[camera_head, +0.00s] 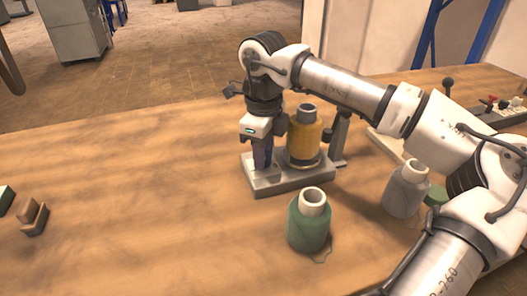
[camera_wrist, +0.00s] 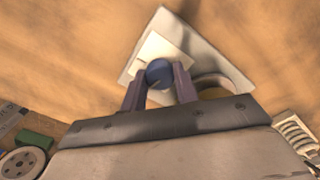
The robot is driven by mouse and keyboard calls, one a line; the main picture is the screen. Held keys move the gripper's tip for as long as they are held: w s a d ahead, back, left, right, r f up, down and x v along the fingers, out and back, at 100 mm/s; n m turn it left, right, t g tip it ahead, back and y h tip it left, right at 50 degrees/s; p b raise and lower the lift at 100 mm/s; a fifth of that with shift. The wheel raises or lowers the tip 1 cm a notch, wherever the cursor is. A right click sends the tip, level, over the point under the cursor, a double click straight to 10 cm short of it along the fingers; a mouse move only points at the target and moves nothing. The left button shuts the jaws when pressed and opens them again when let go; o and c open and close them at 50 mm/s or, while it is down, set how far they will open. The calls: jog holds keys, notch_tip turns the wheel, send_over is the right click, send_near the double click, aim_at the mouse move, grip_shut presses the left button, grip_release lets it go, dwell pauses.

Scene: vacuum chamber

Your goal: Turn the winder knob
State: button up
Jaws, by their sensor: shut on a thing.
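The winder has a grey base plate (camera_head: 285,183) on the wooden table and carries a yellow spool (camera_head: 303,138). The winder knob (camera_wrist: 159,72) is round and blue and sits on a pale square on the base in the wrist view. My gripper (camera_head: 262,161) points down over the left part of the base, left of the yellow spool. In the wrist view, its two purple fingers are on either side of the knob, shut on it. In the head view, the knob is mostly hidden by the fingers.
A green spool (camera_head: 308,222) stands in front of the winder, and a grey spool (camera_head: 404,191) stands to its right. Small blocks (camera_head: 33,218) lie at the far left. The table between is clear.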

jog(key=o, duration=1)
jog(key=shift+r, duration=0.1)
notch_tip(320, 180, up, 14)
jog(key=shift+f, duration=0.15)
